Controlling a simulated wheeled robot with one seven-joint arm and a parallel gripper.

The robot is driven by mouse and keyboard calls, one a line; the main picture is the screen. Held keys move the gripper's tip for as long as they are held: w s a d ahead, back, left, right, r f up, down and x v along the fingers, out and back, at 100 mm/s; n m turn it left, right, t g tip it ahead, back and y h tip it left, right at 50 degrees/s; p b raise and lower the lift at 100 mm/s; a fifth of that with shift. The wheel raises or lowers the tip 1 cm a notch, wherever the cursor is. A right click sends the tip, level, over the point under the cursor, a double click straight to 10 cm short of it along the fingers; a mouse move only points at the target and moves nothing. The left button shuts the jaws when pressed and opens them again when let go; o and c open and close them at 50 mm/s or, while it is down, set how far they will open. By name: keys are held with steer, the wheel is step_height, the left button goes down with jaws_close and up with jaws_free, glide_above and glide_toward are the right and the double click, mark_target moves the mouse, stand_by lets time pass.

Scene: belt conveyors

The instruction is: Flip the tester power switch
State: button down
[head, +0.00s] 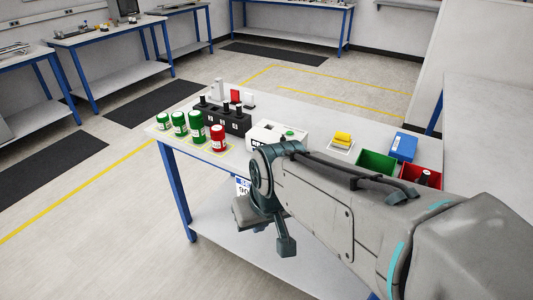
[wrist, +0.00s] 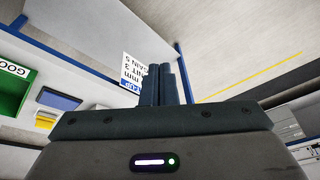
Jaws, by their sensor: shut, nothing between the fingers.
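The tester appears to be the white box (head: 270,135) on the workbench, with a green spot on top and dark markings on its front left. My arm hides part of its front right, and I cannot make out the power switch. My gripper (head: 287,247) hangs in front of the bench, below its top edge and apart from the tester. In the wrist view my gripper (wrist: 167,84) shows its two fingers together, with nothing between them.
A black rack (head: 225,118) and red and green jars (head: 218,138) stand left of the tester. A yellow item (head: 342,139), a green bin (head: 377,163), a red bin (head: 427,178) and a blue box (head: 403,146) lie to the right. A printed sign (wrist: 138,72) hangs near my fingers.

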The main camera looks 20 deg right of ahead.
steer(key=w+a+f+m+t+b, duration=0.2)
steer(key=w+f+t, duration=0.1)
steer(key=w, duration=0.6)
steer(key=w+a+f+m+t+b, duration=0.1)
steer(key=w+f+m+t+b, duration=0.15)
steer(key=w, duration=0.65)
steer(key=w+d+f+m+t+h+b, duration=0.1)
steer(key=w+d+f+m+t+h, duration=0.1)
steer(key=w+d+f+h, duration=0.4)
steer(key=d+f+m+h+b, duration=0.1)
steer(key=h, duration=0.1)
steer(key=d+m+h, duration=0.1)
steer(key=d+h, duration=0.1)
steer(key=h, duration=0.1)
steer(key=d+f+m+g+h+b, duration=0.1)
steer(key=d+m+h, duration=0.1)
steer(key=shift+s+d+f+h+b, duration=0.15)
steer(key=shift+s+f+h+b, duration=0.05)
steer(key=shift+f+h+b, duration=0.15)
steer(key=p+x, duration=0.1)
steer(key=x, duration=1.3)
